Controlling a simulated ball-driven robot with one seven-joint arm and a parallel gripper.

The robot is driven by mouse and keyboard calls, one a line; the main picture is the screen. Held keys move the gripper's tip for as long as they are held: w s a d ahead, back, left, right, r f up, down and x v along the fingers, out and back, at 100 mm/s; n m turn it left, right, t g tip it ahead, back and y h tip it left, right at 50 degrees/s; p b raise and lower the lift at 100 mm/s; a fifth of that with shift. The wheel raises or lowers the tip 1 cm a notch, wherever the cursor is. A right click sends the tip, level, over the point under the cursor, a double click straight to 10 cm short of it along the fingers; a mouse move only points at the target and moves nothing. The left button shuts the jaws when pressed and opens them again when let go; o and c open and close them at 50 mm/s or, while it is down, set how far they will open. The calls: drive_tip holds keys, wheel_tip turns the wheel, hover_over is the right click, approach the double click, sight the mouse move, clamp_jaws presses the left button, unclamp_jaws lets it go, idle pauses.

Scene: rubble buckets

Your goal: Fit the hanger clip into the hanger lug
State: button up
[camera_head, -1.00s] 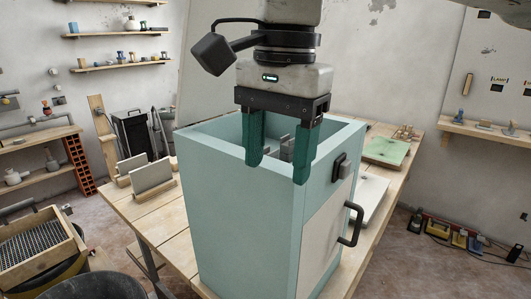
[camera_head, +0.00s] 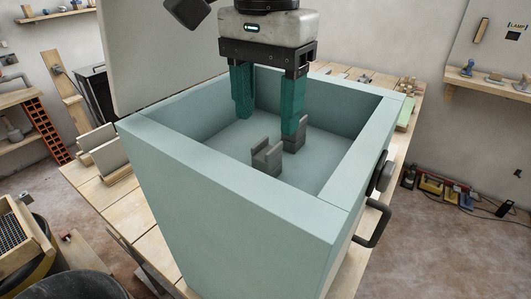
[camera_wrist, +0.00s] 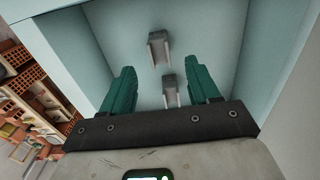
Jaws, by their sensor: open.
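Two small grey notched pieces stand on the floor inside a pale blue open-topped box (camera_head: 200,150); I cannot tell which is the hanger clip and which the hanger lug. The nearer grey piece (camera_head: 266,158) shows fully in the head view. The farther grey piece (camera_head: 302,132) is partly hidden behind my right-hand finger. My gripper (camera_head: 269,127) points down into the box, its teal fingers apart and empty. In the wrist view one grey piece (camera_wrist: 169,91) appears between the fingers of my gripper (camera_wrist: 160,71), and the other grey piece (camera_wrist: 159,49) lies beyond the fingertips.
The box walls surround my fingers on all sides. A dark handle (camera_head: 374,222) sticks out from the box's right side. The box stands on a wooden table (camera_head: 110,205). A tall pale panel (camera_head: 165,60) rises behind the box at left. Dark buckets (camera_head: 85,285) stand at front left.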

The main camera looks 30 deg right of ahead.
sight(267, 153)
drive_tip(key=shift+f, duration=4)
drive_tip(key=shift+c, duration=0.3)
drive_tip(key=c, duration=1)
drive_tip(key=shift+o, duration=0.2)
drive_tip(key=shift+d+r+p, duration=0.1)
drive_tip(key=shift+r+p, duration=0.1)
drive_tip(key=shift+p, duration=0.2)
